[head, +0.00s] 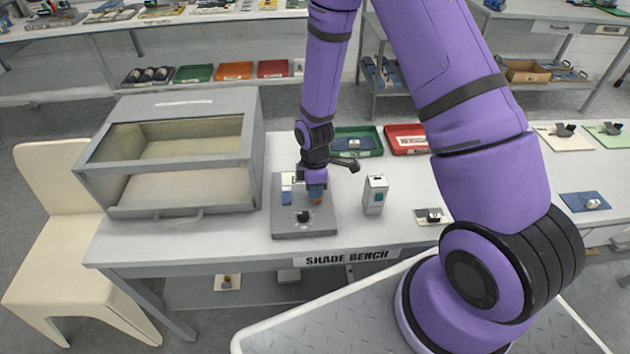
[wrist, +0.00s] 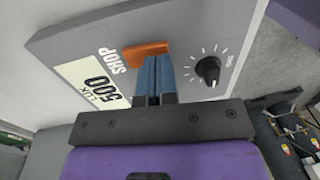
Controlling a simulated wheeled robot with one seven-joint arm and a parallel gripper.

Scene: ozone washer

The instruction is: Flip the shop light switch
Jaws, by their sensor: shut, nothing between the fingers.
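The shop light switch is an orange rocker (wrist: 147,50) on a grey control panel (wrist: 60,35), beside the word SHOP. It shows in the head view as a small orange patch (head: 316,202) under my fingertips. The panel (head: 305,228) lies on the shade bench. My gripper (head: 316,190) points down over it, with blue fingers (wrist: 155,62) shut together and empty. The fingertips are at the rocker's edge and hide part of it. I cannot tell whether they touch it. A black dial knob (wrist: 208,70) and a LUX 500 label (wrist: 90,85) flank the rocker.
A grey box with a window (head: 180,150) stands left of the panel on the bench. A small white device with a green button (head: 375,195) stands to the right. A green tray (head: 357,142) and red tray (head: 405,140) lie behind. The bench front is clear.

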